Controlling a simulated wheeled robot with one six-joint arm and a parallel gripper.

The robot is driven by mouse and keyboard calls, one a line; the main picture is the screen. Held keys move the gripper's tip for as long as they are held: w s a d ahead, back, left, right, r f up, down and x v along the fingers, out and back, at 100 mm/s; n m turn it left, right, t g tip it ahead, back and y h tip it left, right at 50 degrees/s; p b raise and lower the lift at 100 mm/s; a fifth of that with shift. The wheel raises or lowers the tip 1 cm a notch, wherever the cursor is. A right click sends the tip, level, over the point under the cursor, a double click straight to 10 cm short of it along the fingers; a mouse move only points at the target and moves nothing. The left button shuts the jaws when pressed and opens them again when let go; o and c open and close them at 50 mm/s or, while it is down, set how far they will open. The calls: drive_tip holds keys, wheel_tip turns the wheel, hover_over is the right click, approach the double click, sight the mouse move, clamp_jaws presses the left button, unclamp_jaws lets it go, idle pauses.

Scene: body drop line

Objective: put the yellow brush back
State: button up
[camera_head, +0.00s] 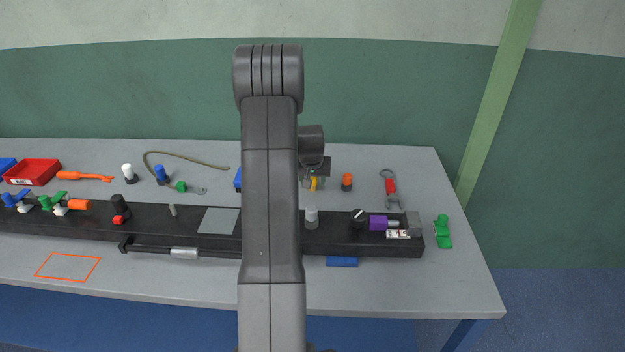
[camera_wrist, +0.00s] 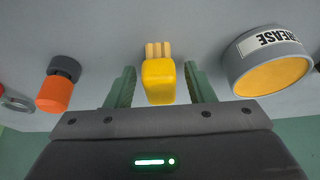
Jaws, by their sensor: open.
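The yellow brush (camera_wrist: 158,82), with a yellow body and pale tan bristles, is between the two green-grey fingers of my gripper (camera_wrist: 161,77) in the wrist view. The fingers are open, with a gap on both sides of the brush. In the head view a small yellow part of the brush (camera_head: 313,184) shows just right of my arm, behind the black rail. My arm and wrist hide much of that spot.
A grey grease tin (camera_wrist: 262,72) stands close on one side of the gripper. An orange-capped dark item (camera_wrist: 57,85) is on the other; it also shows in the head view (camera_head: 347,182). The long black rail (camera_head: 390,241) crosses the bench. A red tray (camera_head: 35,171) is far left.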

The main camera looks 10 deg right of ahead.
drive_tip(key=b+v, duration=0.1)
drive_tip(key=v, duration=1.1)
drive_tip(key=shift+b, duration=0.3)
drive_tip(key=p+x, duration=0.1)
drive_tip(key=x, duration=1.1)
drive_tip(key=shift+f, duration=0.15)
wheel_tip(320, 180, up, 2)
drive_tip(key=shift+r, duration=0.45)
